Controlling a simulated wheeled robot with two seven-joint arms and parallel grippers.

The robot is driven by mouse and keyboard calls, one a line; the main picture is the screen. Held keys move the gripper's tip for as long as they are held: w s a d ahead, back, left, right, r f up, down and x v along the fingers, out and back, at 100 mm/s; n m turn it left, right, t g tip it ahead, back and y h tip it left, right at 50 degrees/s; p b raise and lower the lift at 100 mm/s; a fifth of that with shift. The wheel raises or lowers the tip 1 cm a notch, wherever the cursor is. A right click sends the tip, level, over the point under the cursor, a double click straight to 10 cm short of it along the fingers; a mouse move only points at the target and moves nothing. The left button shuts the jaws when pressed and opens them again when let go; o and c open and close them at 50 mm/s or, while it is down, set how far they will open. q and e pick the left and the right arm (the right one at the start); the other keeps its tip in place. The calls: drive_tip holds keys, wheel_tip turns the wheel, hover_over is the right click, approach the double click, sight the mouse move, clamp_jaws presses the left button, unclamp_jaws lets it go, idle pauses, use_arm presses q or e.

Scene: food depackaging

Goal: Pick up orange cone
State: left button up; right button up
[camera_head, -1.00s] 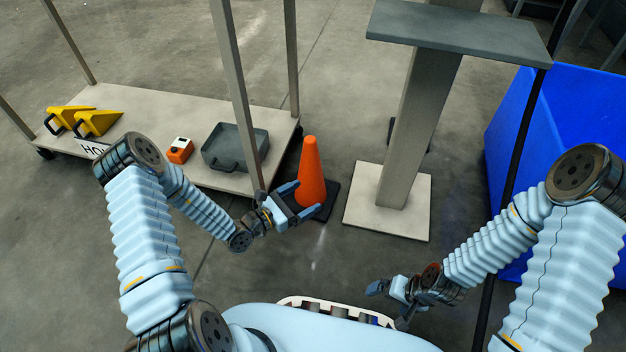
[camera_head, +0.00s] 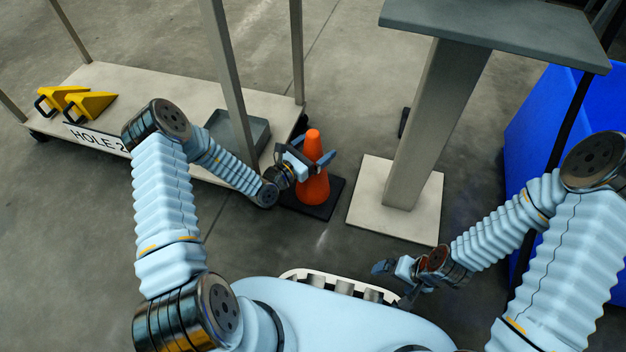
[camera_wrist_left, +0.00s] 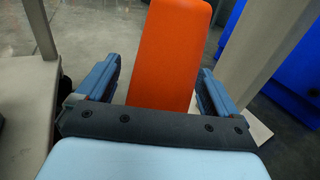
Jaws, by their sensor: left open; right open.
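The orange cone (camera_head: 313,188) stands upright on its black square base (camera_head: 328,204) on the floor, just right of the cart. My left gripper (camera_head: 308,157) is open at the cone's upper part, with a finger on either side of it. In the left wrist view the cone (camera_wrist_left: 170,55) rises between the two open fingers (camera_wrist_left: 157,92); whether they touch it I cannot tell. My right gripper (camera_head: 392,282) is open and empty, low in front of my body, well away from the cone.
A flat cart (camera_head: 150,92) with uprights stands at left, holding yellow wedges (camera_head: 75,102) and a grey bin (camera_head: 255,132). A post on a pale base plate (camera_head: 365,215) with a grey top (camera_head: 490,25) stands right of the cone. A blue bin (camera_head: 535,125) is at far right.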

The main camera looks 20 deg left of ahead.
use_arm(q)
drive_tip(key=shift+w+d, duration=0.2)
drive_tip(key=shift+w, duration=0.1)
clamp_jaws()
